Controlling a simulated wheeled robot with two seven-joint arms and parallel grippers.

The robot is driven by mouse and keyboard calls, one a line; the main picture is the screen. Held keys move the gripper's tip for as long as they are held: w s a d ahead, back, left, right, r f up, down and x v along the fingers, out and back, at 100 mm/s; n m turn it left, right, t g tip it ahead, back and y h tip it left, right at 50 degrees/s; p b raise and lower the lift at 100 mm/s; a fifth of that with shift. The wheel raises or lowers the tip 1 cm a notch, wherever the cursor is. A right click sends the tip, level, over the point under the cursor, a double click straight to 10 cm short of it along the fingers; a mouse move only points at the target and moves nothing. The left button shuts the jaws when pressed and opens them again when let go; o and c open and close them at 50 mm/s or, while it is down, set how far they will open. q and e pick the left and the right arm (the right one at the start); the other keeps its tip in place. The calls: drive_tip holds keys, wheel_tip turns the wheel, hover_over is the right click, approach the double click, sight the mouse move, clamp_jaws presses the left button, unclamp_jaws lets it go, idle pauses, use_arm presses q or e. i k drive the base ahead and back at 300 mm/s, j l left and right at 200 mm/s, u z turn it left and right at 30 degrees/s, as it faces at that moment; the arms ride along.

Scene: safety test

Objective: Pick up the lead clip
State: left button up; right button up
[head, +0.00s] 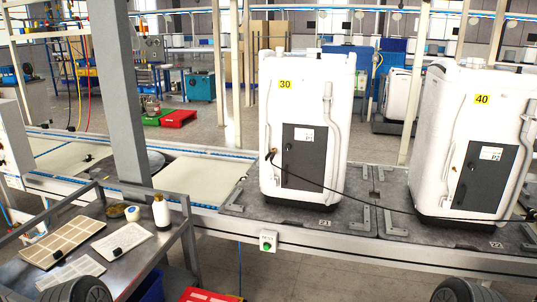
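A thin black lead (345,193) runs from the front of the white unit marked 30 (284,130) across to the unit marked 40 (478,140) and on to the right edge. A small dark and brassy end, which looks like the lead clip (271,155), sits at the left of unit 30's dark panel. It is too small to tell whether its jaws grip anything. Dark rounded parts at the bottom left and bottom right look like my own arms. No gripper fingers show, and neither gripper is seen near the lead.
Both units stand upright on dark plates (345,222) on a conveyor line. A metal bench (165,240) at the lower left carries flat trays (65,240), a white bottle (161,212) and small dark items. A grey post (118,90) rises behind it. A green-button box (268,240) hangs on the conveyor's front.

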sight(271, 153)
drive_tip(key=z, duration=1.8)
drive_tip(key=u, duration=0.5)
drive_tip(key=i+j+u, duration=0.35)
drive_tip(key=i, duration=0.3)
drive_tip(key=i+u, duration=0.4)
drive_tip(key=i, duration=0.85)
